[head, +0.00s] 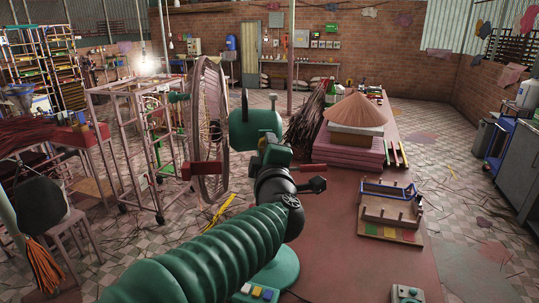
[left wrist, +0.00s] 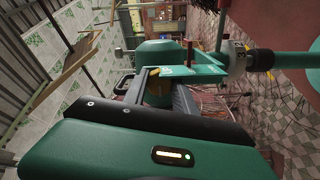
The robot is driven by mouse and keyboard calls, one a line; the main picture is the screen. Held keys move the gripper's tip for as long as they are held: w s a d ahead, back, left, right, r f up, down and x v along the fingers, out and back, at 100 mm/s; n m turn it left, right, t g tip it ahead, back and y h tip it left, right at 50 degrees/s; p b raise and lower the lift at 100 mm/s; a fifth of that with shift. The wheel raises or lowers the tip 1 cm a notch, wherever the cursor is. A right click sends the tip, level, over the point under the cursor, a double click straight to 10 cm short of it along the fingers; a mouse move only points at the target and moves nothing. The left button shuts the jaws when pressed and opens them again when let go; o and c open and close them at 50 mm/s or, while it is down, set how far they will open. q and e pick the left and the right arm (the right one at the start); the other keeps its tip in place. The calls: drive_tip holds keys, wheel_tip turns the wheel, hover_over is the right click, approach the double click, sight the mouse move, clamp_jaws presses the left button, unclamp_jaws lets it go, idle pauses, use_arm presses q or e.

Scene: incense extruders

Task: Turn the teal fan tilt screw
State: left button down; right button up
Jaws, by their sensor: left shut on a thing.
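The teal fan stands on the red table, with its round wire grille (head: 208,128) facing left and its teal motor housing (head: 255,128) behind it. In the left wrist view the housing (left wrist: 160,52), a teal bracket (left wrist: 200,74) and a metal collar (left wrist: 237,58) on the teal pole (left wrist: 288,62) show. My left gripper (left wrist: 160,95) is at the bracket just below the housing, its dark fingers shut on a small brownish-yellow piece (left wrist: 158,92), apparently the tilt screw. The screw is mostly hidden by the fingers. In the head view my left arm hides the fingertips. My right gripper is not in view.
A wooden rack (head: 393,209) and a conical straw hat (head: 357,110) on pink stacked slabs (head: 350,150) are to the right. Incense bundles (head: 305,125) stand behind the fan. A metal frame cart (head: 130,150) is left. The table's front right (head: 345,255) is mostly clear.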

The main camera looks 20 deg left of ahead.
use_arm(q)
drive_tip(key=shift+f+n, duration=0.35)
drive_tip(key=shift+n, duration=0.15)
drive_tip(key=c, duration=1.5)
unclamp_jaws()
drive_tip(key=o, duration=0.5)
drive_tip(key=shift+s+r, duration=0.15)
drive_tip(key=shift+s, duration=0.05)
drive_tip(key=shift+a+r, duration=0.1)
drive_tip(key=b+v, duration=0.2)
drive_tip(key=v, duration=1.5)
drive_tip(key=shift+w, duration=0.15)
